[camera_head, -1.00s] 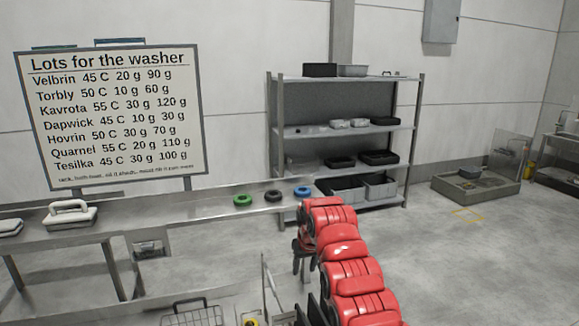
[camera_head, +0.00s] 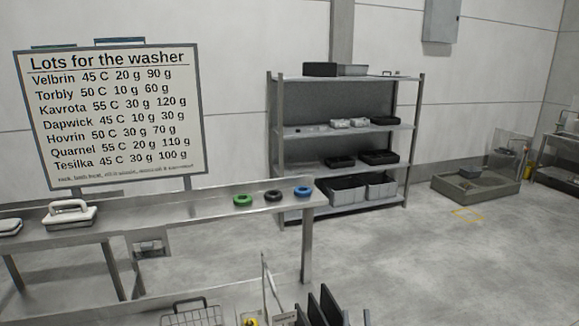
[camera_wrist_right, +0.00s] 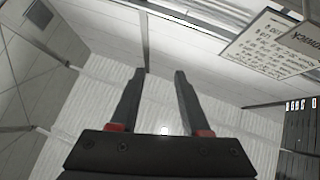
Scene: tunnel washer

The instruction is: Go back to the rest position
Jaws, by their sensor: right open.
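My right gripper (camera_head: 321,298) shows at the bottom edge of the head view as dark upright fingers, partly cut off by the frame. In the right wrist view its two black fingers (camera_wrist_right: 160,74) stand apart with nothing between them, pointing toward the pale ceiling. The red arm links are out of the head view. My left gripper is not in view.
A steel table (camera_head: 170,208) holds green (camera_head: 243,200), black (camera_head: 273,196) and blue (camera_head: 302,192) rings and a white handled block (camera_head: 70,215). A wire basket (camera_head: 190,314) is at the bottom. A shelf rack (camera_head: 345,131) and lot board (camera_head: 115,115) stand behind.

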